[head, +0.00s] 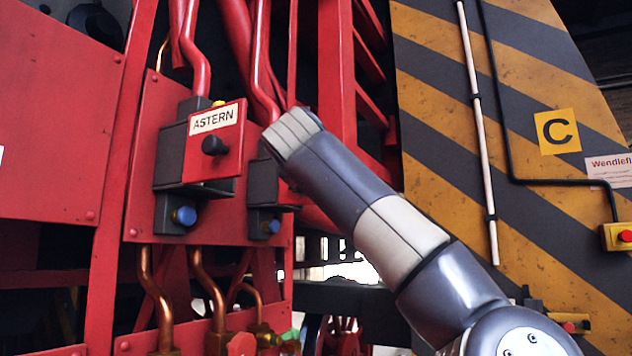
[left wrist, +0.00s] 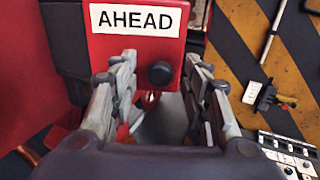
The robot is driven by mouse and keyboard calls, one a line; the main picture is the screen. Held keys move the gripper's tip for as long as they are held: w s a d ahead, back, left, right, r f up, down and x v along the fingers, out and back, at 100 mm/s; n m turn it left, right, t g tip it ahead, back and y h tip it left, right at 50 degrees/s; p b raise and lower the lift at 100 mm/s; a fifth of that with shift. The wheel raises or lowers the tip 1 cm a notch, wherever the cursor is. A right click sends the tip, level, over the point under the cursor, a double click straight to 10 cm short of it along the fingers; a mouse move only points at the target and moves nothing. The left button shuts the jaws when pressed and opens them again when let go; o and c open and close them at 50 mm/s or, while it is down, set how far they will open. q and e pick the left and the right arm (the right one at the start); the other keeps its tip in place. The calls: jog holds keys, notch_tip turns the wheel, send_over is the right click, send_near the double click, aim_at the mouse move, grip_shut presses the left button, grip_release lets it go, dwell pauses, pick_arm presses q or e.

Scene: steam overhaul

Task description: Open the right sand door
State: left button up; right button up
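A red door marked ASTERN (head: 215,143) with a black knob sits on a dark box on the red panel, and looks shut. To its right a second dark box (head: 264,190) is mostly hidden behind my arm. In the left wrist view a red door marked AHEAD (left wrist: 118,46) faces me, with a black round knob (left wrist: 160,73) low on its right side. My left gripper (left wrist: 161,58) is open, its fingers to either side of this knob. I see no contact with the knob. My right gripper is not in view.
Red pipes run above the boxes and copper pipes (head: 210,290) below. A striped yellow and grey wall (head: 450,110) with a white rod (head: 480,130), a C sign (head: 557,131) and a yellow box with a red button (head: 618,237) stands at right.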

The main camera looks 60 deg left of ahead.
pick_arm(q)
jog(key=v, duration=1.2)
jog(key=shift+c, duration=0.2)
